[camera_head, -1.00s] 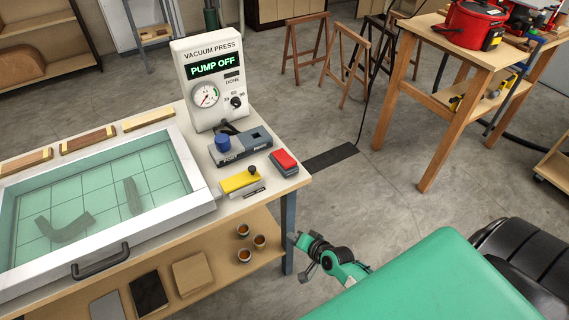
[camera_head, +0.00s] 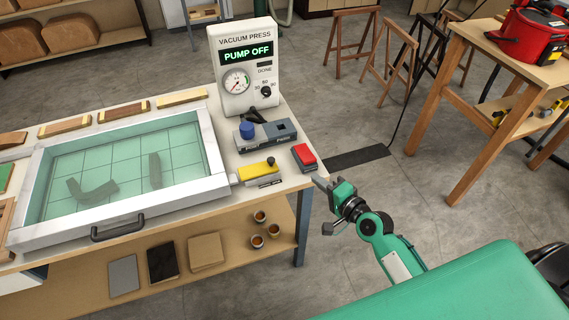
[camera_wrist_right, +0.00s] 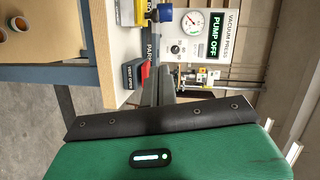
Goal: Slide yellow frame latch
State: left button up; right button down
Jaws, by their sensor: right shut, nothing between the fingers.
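The yellow frame latch (camera_head: 254,172), a flat yellow block with a dark round knob, lies on the bench top at the right end of the press frame (camera_head: 215,188). It also shows at the top edge of the right wrist view (camera_wrist_right: 141,12), partly cut off. My right gripper (camera_head: 318,182) is at the bench's right front corner, right of the latch and apart from it. Its fingers are shut and empty; they also show in the wrist view (camera_wrist_right: 166,86). My left gripper is in neither view.
The red button box (camera_head: 304,157) stands between latch and right gripper. Behind the latch are a grey box with a blue knob (camera_head: 266,134) and the vacuum press panel (camera_head: 245,70), reading PUMP OFF. Small cups (camera_head: 258,229) stand on the lower shelf.

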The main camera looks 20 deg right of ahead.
aim_at(258, 170)
jog(key=p+x, duration=0.2)
jog(key=x, duration=0.7)
jog(key=shift+w+a, duration=0.15)
jog(key=shift+w, duration=0.25)
jog(key=a, duration=0.2)
jog(key=w+a+p, duration=0.1)
jog(key=shift+w+f, duration=0.15)
jog(key=shift+f, duration=0.15)
jog(key=shift+w+a+f, duration=0.15)
jog(key=shift+a, duration=0.15)
jog(key=a+p, duration=0.1)
jog(key=a, duration=0.3)
jog(key=shift+a+p, duration=0.1)
jog(key=shift+p, duration=0.25)
